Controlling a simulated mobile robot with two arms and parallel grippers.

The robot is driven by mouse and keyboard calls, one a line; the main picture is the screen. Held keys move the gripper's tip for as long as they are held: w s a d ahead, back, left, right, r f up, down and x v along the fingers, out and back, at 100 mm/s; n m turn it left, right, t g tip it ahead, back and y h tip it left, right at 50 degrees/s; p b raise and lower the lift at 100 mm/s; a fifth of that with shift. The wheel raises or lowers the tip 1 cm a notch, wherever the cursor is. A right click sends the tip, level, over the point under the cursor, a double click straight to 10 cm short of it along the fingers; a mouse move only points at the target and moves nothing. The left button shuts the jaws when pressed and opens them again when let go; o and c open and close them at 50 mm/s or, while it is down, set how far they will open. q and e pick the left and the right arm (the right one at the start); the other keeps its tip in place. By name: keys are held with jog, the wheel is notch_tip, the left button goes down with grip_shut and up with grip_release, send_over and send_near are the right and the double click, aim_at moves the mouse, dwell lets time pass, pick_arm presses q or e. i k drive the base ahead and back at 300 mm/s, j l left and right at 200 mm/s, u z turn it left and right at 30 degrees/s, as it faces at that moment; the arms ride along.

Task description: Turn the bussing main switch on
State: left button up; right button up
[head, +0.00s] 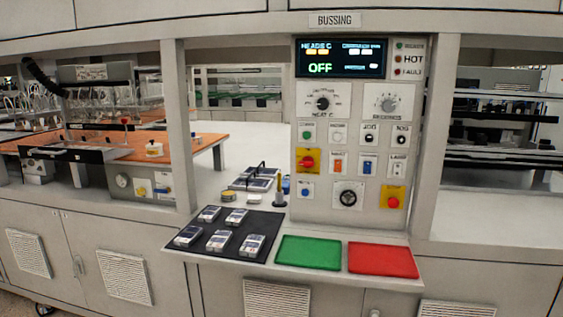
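The bussing control panel (350,215) stands at the centre right under a sign reading BUSSING (334,20). Its display (341,58) reads OFF in green. A red rotary knob on a yellow plate (307,161) sits at the panel's left side and looks like the main switch; its label is too small to read and its exact position is unclear. A red round button on a yellow plate (392,197) sits at the lower right. Neither of my grippers is in view.
A shelf below the panel holds a green mat (308,252), a red mat (383,260) and a dark mat (218,247) with several small devices. Upright posts (178,120) flank the openings. An orange-topped table (205,140) stands behind at the left.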

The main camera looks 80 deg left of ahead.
aim_at(307, 162)
jog(key=u, duration=2.55)
